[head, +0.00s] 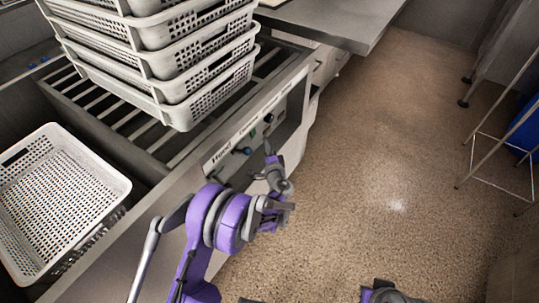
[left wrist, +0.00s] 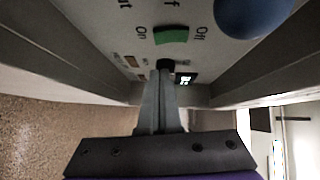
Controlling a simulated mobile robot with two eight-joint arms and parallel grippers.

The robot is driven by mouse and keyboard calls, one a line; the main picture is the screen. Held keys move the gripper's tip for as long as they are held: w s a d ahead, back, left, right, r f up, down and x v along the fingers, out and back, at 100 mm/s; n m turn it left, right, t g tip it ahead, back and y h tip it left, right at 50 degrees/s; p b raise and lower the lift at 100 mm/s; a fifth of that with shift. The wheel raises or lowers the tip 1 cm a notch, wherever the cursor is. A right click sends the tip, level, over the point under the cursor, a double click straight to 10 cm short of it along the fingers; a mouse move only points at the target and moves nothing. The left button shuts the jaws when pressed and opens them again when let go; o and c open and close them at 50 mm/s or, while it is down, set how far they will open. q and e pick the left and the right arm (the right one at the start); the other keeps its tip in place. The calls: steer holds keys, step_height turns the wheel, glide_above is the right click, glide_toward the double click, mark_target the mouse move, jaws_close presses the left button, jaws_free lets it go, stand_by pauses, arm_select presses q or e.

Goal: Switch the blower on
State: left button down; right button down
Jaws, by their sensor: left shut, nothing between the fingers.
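The control panel (head: 236,152) is on the side of the counter, with the word "Hood" at its left end. In the left wrist view a green switch (left wrist: 171,35) sits between "On" and "Off" marks. A round blue knob (left wrist: 250,14) is at the top right, and a small black knob (left wrist: 166,65) is below the switch. No blower label is readable. My left gripper (head: 268,147) is shut and empty in front of the panel. In the left wrist view its fingertips (left wrist: 161,78) overlap the black knob's lower edge; I cannot tell whether they touch.
A small lit display (left wrist: 186,79) is beside the black knob. Stacked white perforated baskets (head: 182,85) stand on the slatted counter top above the panel. Another basket (head: 60,200) is at the left. Open floor (head: 400,150) lies to the right. A metal rack (head: 500,140) stands at the far right.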

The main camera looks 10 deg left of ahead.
arm_select(q)
steer(key=shift+w+a+f, duration=0.1)
steer(key=shift+w+a, duration=0.15)
steer(key=shift+a, duration=0.4)
steer(key=shift+w+a+f, duration=0.1)
steer(key=shift+w+a, duration=0.2)
steer(key=shift+a, duration=0.3)
steer(key=shift+w+a, duration=0.25)
steer(key=shift+a, duration=0.4)
arm_select(e)
steer(key=shift+f, duration=0.4)
